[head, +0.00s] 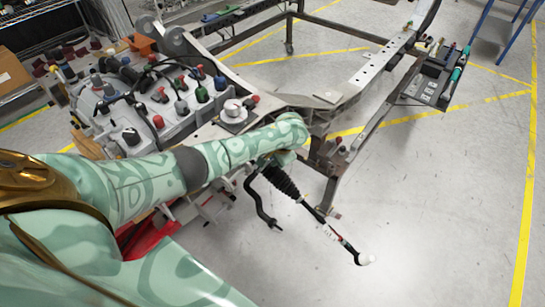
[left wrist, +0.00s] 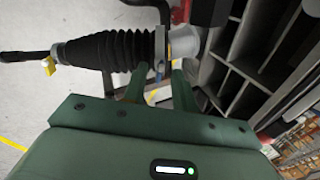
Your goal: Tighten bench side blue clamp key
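My left arm reaches in from the left in the head view, and its hand (head: 285,135) is beside the steering rack by the frame. In the left wrist view two green fingers stand apart, and the left gripper (left wrist: 157,80) is open. The fingertips lie just below a black ribbed bellows (left wrist: 105,50) and a pale grey clamp (left wrist: 183,42) at its right end. A small blue-grey piece (left wrist: 159,66) shows between the fingertips; I cannot tell for certain that it is the clamp key. In the head view the hand hides this spot. My right gripper is not in view.
A metal chassis frame (head: 365,75) stands beyond. A bench of coloured knobs (head: 165,95) is left of the hand. A tool tray (head: 433,80) is at the right.

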